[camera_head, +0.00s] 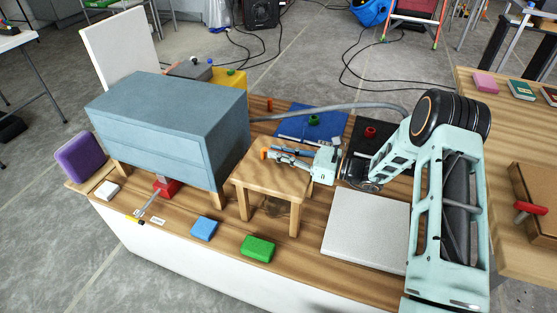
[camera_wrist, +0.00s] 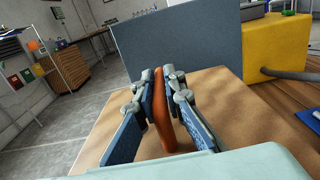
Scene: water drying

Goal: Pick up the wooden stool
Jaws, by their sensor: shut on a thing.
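The wooden stool (camera_head: 252,178) stands on the wooden workbench top, right of the blue-grey cabinet. Its flat top (camera_wrist: 220,105) fills the middle of the wrist view. An upright orange handle-like piece (camera_wrist: 160,118) rises from the stool top; I cannot tell whether it is fixed to it. My gripper (camera_head: 268,154) reaches in from the right, low over the stool top. In the wrist view its two blue-padded fingers (camera_wrist: 160,85) are shut on the orange piece from both sides. The stool looks level, with its visible legs at the bench surface.
The blue-grey cabinet (camera_head: 165,122) stands close on the left. A blue block (camera_head: 204,228) and a green block (camera_head: 258,248) lie in front. A pale slab (camera_head: 365,230) lies right, under my arm. A blue mat (camera_head: 312,124) and a grey hose (camera_head: 340,107) are behind.

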